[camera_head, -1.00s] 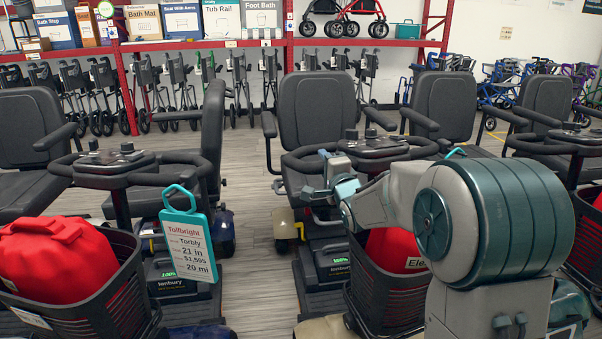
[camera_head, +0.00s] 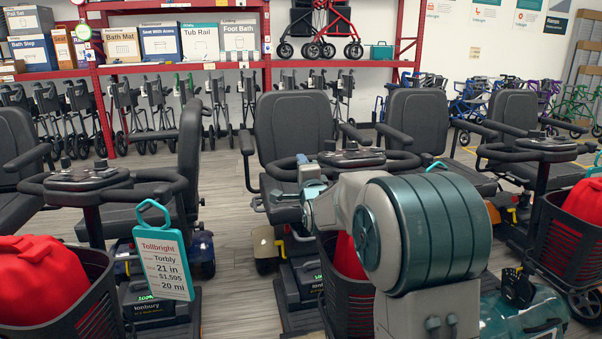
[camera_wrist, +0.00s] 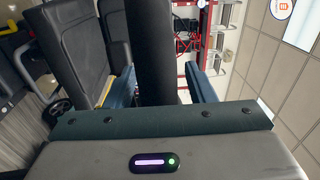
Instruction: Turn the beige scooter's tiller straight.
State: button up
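The beige scooter (camera_head: 263,243) stands in the middle of the head view, its beige body partly hidden by my arm. Its tiller (camera_head: 350,156) has a dark console and looped handlebar, and appears turned rather than square to the seat. My gripper (camera_head: 312,172) is at the left part of this handlebar. In the wrist view a thick dark bar (camera_wrist: 153,50) runs between the two fingers (camera_wrist: 160,82). It lies close to the left finger, and a narrow gap shows at the right finger. The tiller's lower part is hidden behind my arm.
A scooter with a red bag (camera_head: 45,275) in its basket and a hanging price tag (camera_head: 162,262) stands at the left. Another scooter (camera_head: 545,150) stands at the right. Red shelving (camera_head: 265,65) and folded walkers line the back. Grey floor shows between the scooters.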

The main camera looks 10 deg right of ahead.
jog(key=shift+s+a, duration=0.1)
jog(key=s+p, duration=0.1)
jog(key=s, duration=1.2)
jog(key=shift+s+d+f, duration=0.3)
jog(key=shift+d+f, duration=0.05)
jog(key=s+r+n+g+p, duration=0.5)
jog(key=s+p, duration=0.4)
jog(key=p, duration=0.1)
jog(key=s+r+n+g+p, duration=0.5)
jog(key=s+n+p, duration=0.1)
jog(key=s+p, duration=0.3)
jog(key=s+d+r+n+g+p, duration=0.1)
jog(key=s+r+n+g+p, duration=0.4)
jog(key=s+p, duration=0.5)
jog(key=shift+s+r+n+g+h+p, duration=0.3)
jog(key=shift+s+r+n+g+p, duration=0.1)
jog(key=shift+s+r+n, duration=0.15)
jog(key=shift+d, duration=0.1)
